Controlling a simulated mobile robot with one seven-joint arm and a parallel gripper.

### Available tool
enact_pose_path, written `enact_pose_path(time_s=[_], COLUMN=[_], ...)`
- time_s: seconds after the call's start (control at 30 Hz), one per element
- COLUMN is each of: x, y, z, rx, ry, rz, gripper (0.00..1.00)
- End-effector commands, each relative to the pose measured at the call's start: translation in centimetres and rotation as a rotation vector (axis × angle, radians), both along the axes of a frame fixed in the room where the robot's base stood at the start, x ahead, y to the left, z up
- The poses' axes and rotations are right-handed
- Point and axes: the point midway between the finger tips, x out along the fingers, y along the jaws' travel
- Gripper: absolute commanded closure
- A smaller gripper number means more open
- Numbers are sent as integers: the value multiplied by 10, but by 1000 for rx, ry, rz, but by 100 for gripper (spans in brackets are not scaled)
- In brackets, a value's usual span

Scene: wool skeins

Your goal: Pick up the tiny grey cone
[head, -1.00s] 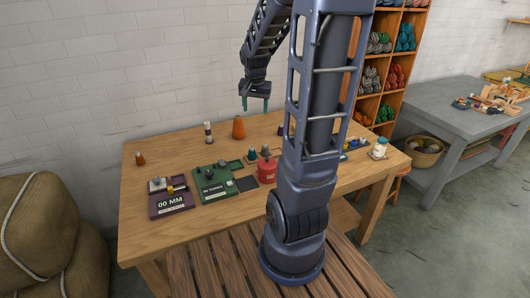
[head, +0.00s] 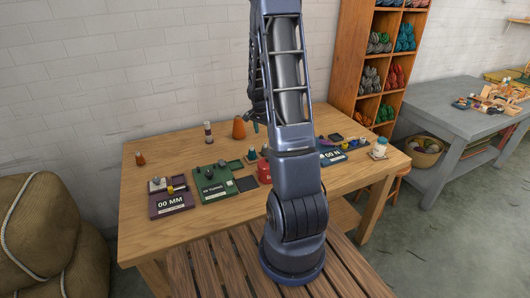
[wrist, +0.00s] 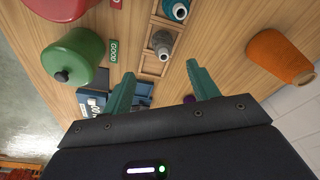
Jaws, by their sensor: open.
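A small grey cone (wrist: 162,42) sits in a compartment of a wooden tray (wrist: 153,66) in the wrist view. A teal-topped cone (wrist: 175,9) is in the compartment beyond it. My gripper (wrist: 161,88) is open, its teal fingers apart with nothing between them, short of the grey cone in the picture. In the head view my arm hides most of the gripper; a teal fingertip (head: 256,127) shows above the table's back part. Small grey pieces also stand on the green board (head: 213,185); I cannot tell their exact shapes.
A large orange cone (wrist: 280,57) stands right of the tray in the wrist view, and a green pot (wrist: 78,58) left. On the table (head: 140,225) are a purple board (head: 172,205), a blue board (head: 333,156) and a white jar (head: 379,148). The table's front left is clear.

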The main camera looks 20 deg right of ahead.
Motion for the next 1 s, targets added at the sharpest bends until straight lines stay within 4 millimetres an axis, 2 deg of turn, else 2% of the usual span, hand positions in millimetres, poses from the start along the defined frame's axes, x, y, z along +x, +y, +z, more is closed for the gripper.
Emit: enact_pose_path(time_s=[0.17, 0.5, 0.77, 1.0], x=[1, 4, 8, 15], y=[-2, -8, -10, -16], z=[-12, -53, -65, -93], rx=[0, 0, 1, 0], ry=[3, 2, 2, 3], rz=[-3, -2, -2, -2], gripper=[40, 40, 40, 40])
